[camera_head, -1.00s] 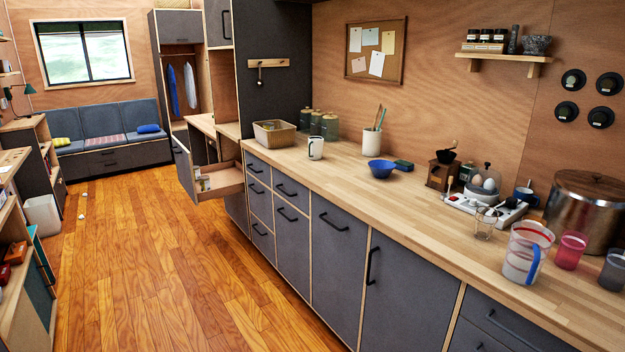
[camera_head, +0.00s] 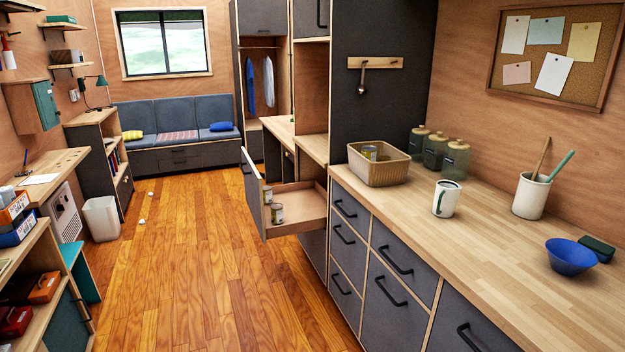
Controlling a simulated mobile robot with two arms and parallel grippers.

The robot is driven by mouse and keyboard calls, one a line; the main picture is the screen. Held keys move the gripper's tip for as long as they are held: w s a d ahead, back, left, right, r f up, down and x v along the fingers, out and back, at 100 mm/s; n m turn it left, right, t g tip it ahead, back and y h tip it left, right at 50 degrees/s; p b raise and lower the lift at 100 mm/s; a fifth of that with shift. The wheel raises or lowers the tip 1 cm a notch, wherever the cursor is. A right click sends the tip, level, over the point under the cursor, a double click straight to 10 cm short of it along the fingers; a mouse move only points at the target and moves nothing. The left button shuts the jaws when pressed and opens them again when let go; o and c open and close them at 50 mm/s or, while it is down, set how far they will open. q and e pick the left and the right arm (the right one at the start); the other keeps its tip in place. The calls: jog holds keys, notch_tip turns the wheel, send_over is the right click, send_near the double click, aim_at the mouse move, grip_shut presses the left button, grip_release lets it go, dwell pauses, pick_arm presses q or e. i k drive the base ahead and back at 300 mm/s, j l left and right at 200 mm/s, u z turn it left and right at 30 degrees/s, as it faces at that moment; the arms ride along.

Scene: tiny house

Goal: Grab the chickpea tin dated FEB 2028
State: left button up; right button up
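Two small tins stand in an open drawer (camera_head: 300,222) that juts out from the far end of the counter. The nearer tin (camera_head: 277,213) is close to the drawer front, and the other tin (camera_head: 267,195) is just behind it. Another tin (camera_head: 370,153) shows inside the wicker basket (camera_head: 379,172) on the counter. The labels and dates are too small to read, so I cannot tell which tin is dated FEB 2028. Neither of my grippers is in view.
The wooden counter (camera_head: 470,240) runs along the right with a mug (camera_head: 446,199), green jars (camera_head: 435,150), a utensil pot (camera_head: 530,196) and a blue bowl (camera_head: 571,257). A white bin (camera_head: 102,218) and shelves stand left. The middle floor (camera_head: 190,260) is mostly clear, with small pale items farther back.

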aim_at(369, 151)
jog(key=i+u, duration=0.15)
jog(key=i, duration=1.3)
